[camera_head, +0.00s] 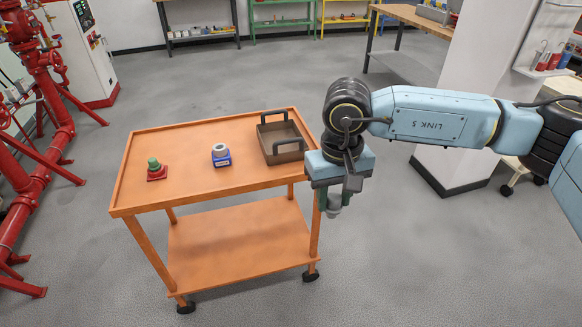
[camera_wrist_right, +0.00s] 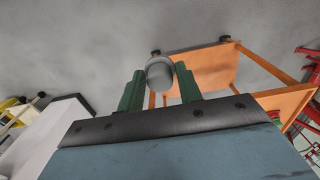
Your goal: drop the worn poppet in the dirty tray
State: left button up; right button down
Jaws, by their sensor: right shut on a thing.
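My right gripper (camera_head: 333,194) hangs just off the right edge of the orange cart, pointing down. Its green fingers are shut on a grey, rounded part, the poppet (camera_head: 334,208). In the right wrist view the poppet (camera_wrist_right: 159,72) sits between the two green fingertips (camera_wrist_right: 160,84); any wear on it is too small to tell. A brown tray (camera_head: 286,157) with two dark handles stands on the cart's top at its right end, to the left of my right gripper. The tray looks empty. My left gripper is not in view.
Red pipework (camera_head: 50,120) is at the left. A white pillar (camera_head: 480,100) stands behind my right arm.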

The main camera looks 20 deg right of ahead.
aim_at(292, 148)
jog(key=u, duration=0.25)
jog(key=k, duration=0.25)
jog(key=z, duration=1.25)
jog(key=i, duration=1.25)
jog(key=u, duration=0.8)
jog(key=i, duration=0.75)
jog(key=u, duration=0.7)
